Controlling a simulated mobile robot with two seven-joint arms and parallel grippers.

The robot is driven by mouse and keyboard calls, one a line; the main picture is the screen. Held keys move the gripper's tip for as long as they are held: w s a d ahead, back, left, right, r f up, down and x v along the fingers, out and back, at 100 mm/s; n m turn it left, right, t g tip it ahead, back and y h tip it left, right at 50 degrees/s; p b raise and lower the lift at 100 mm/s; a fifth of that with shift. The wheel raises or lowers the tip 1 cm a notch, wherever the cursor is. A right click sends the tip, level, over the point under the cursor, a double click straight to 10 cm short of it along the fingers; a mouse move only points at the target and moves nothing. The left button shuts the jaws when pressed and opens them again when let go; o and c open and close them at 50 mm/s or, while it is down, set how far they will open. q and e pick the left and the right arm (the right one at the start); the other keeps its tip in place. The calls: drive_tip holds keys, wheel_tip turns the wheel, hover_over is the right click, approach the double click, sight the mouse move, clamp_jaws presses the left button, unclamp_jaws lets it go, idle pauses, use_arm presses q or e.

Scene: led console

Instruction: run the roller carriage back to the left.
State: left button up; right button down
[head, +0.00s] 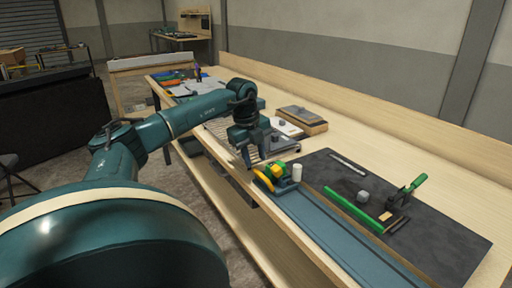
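My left gripper (256,160) hangs just above and to the left of the carriage, pointing down. Its fingers look apart with nothing between them, and I see no contact with the carriage. The underside of the carriage is hidden. My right gripper is not in view.
A dark mat (440,240) right of the track holds a green bar (353,209), a small grey block (363,196) and a green-handled clamp (408,192). A wooden box (303,119) lies behind the gripper. The blue track right of the carriage is clear.

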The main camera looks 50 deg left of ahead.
use_arm(q)
wheel_tip(320, 180, up, 9)
drive_tip(key=s, duration=0.1)
drive_tip(key=shift+s+r, duration=0.15)
drive_tip(key=shift+s, duration=0.25)
idle(0.3)
